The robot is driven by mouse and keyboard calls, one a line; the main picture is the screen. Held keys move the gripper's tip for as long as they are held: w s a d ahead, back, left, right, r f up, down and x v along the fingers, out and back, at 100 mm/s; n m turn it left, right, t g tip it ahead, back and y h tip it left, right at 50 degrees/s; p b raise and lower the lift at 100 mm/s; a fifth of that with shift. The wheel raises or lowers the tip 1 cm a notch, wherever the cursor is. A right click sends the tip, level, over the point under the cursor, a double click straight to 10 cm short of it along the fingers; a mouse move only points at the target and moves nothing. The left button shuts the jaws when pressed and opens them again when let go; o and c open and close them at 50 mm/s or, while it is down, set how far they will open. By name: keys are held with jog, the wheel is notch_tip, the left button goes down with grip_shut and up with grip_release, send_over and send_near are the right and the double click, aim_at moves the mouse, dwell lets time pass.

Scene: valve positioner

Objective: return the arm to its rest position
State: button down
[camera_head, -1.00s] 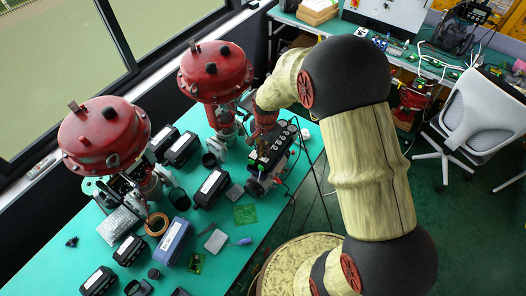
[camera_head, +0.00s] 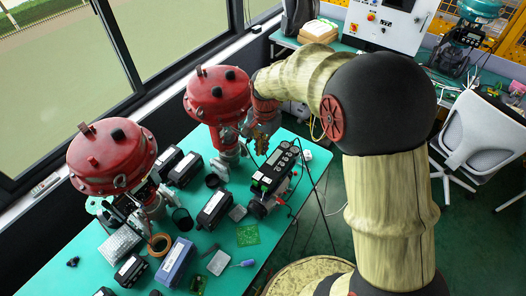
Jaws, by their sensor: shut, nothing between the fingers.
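My arm is cream and black and reaches from the lower right up and over toward the left. My gripper (camera_head: 262,138) is small in the head view and hangs from the red wrist, pointing down. It is shut and empty. It is above the back end of the black valve positioner (camera_head: 277,168), which stands near the table's right edge with a row of round parts on top. I cannot tell the exact gap between them. The upper red valve actuator (camera_head: 217,92) stands just left of my wrist.
A second red actuator (camera_head: 110,158) stands at left. The green table (camera_head: 75,245) holds several black boxes, a blue box (camera_head: 175,262), a copper ring (camera_head: 160,244) and a green circuit board (camera_head: 247,235). A white chair (camera_head: 482,130) and a back bench are at right. Windows line the left.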

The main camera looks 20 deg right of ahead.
dwell(0.5)
jog(key=s+n+t+b, duration=0.5)
jog(key=s+n+b, duration=0.5)
jog(key=s+b, duration=0.8)
jog(key=s, duration=0.6)
jog(key=shift+a+r+n+b, duration=0.2)
jog(key=shift+a+n+b, duration=0.15)
jog(key=shift+n+b, duration=0.05)
jog(key=shift+s, duration=0.1)
